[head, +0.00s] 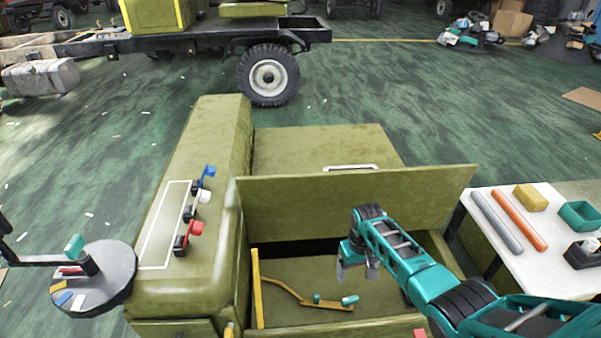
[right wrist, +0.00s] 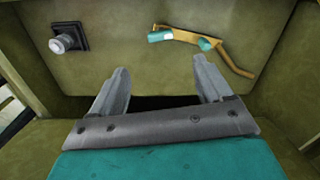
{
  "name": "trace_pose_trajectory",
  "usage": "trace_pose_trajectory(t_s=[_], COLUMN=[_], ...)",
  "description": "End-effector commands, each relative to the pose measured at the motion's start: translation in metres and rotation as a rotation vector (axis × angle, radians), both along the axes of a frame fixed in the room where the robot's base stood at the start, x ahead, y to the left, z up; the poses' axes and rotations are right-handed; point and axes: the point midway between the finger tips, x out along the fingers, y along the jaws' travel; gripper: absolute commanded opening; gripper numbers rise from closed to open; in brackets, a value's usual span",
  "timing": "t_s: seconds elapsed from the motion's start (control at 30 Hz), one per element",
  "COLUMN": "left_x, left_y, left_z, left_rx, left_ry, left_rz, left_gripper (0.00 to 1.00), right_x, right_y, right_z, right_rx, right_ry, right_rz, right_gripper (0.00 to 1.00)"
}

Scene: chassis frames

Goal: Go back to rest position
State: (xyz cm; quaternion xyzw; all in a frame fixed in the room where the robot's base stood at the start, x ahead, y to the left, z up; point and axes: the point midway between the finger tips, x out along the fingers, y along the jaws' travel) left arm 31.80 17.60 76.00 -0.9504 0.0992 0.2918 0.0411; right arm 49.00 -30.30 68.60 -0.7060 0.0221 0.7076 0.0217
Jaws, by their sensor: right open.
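My right gripper (head: 356,268) hangs open and empty inside the open compartment of the olive-green chassis cabinet (head: 222,130). In the right wrist view its two grey fingers (right wrist: 161,78) are spread with nothing between them. A yellow-orange bent lever (head: 285,288) with teal pieces (head: 349,300) lies in the compartment, below and to the left of the gripper. It also shows in the right wrist view (right wrist: 190,37), beyond the fingertips and apart from them. My left gripper cannot be made out in the head view.
The raised lid (head: 350,200) stands behind my right arm. Red, white and blue switches (head: 197,210) are on the left panel. A white table (head: 530,260) stands right, a round dark tray (head: 112,280) left. A black-based knob (right wrist: 68,38) is in the compartment.

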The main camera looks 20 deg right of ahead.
Motion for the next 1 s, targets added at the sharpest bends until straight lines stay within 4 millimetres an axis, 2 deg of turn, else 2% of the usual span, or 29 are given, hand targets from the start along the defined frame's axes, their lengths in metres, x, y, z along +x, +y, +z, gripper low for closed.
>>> trace_pose_trajectory(t_s=[0.13, 0.27, 0.4, 0.53, 0.67, 0.8, 1.0], left_x=[0.001, 0.0, 0.0, -0.002, -0.004, -0.004, -0.005], left_y=[0.0, 0.0, 0.0, 0.0, 0.0, 0.001, 0.001], left_z=[0.0, -0.001, -0.001, -0.002, -0.003, -0.004, -0.004], left_rx=[0.0, 0.0, 0.0, 0.0, 0.001, 0.002, 0.002], left_ry=[-0.001, 0.001, 0.002, 0.005, 0.009, 0.011, 0.011], left_rz=[0.0, 0.0, 0.0, 0.001, 0.001, 0.001, 0.001], left_gripper=[0.43, 0.43, 0.43, 0.43, 0.43, 0.43, 0.43], right_x=[-0.003, -0.016, -0.043, -0.072, -0.105, -0.138, -0.168], right_y=[0.002, 0.01, 0.029, 0.053, 0.078, 0.102, 0.121], right_z=[-0.004, -0.021, -0.039, -0.04, -0.023, 0.011, 0.057], right_rx=[-0.003, -0.017, -0.032, -0.026, -0.008, 0.02, 0.049], right_ry=[-0.014, -0.089, -0.248, -0.415, -0.583, -0.756, -0.923], right_rz=[0.007, 0.043, 0.111, 0.17, 0.217, 0.248, 0.262], right_gripper=[0.79, 0.79, 0.79, 0.79, 0.79, 0.79, 0.79])
